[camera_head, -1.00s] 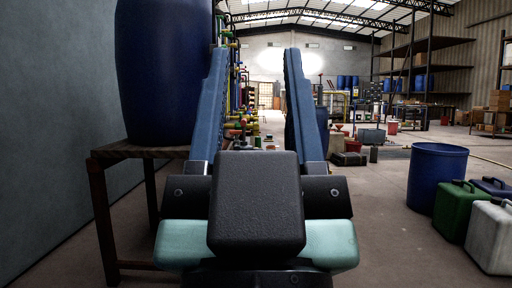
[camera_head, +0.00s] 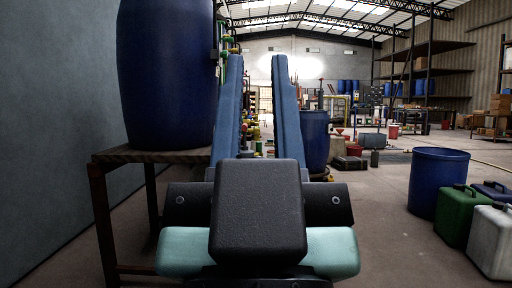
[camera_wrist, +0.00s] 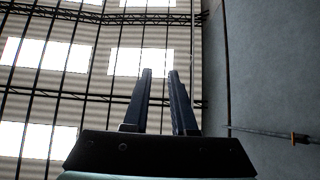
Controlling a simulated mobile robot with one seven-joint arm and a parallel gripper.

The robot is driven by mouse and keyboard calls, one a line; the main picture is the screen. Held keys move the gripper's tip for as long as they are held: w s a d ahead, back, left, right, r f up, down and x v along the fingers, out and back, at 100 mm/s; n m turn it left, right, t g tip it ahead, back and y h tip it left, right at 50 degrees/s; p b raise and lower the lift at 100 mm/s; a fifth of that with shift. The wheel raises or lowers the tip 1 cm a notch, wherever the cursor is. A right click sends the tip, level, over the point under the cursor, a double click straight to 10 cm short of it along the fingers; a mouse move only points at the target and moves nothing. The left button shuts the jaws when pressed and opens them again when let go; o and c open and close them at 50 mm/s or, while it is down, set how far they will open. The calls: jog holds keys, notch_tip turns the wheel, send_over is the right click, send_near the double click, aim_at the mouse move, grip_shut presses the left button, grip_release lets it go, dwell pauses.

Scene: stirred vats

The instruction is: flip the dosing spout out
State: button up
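I cannot make out a dosing spout in either view. My gripper (camera_head: 256,60) points up and away in the middle of the head view, its two long blue fingers apart with nothing between them. In the wrist view my gripper (camera_wrist: 160,73) also shows a narrow gap between the fingers, with the roof behind. A large blue barrel (camera_head: 167,75) stands on a wooden-topped stand (camera_head: 130,155) left of my gripper. Pipework with coloured valves lies beyond the fingers, partly hidden by them.
A grey wall (camera_head: 50,130) runs along the left. An open blue drum (camera_head: 436,185), a green canister (camera_head: 457,217) and a white canister (camera_head: 491,243) stand at the right. Another blue drum (camera_head: 316,140) stands beyond the right finger. The floor (camera_head: 385,215) between is clear.

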notch_tip(320, 180, up, 63)
jog(key=p, duration=6.2)
jog(key=shift+p, duration=0.35)
grip_shut()
jog(key=shift+f, duration=0.1)
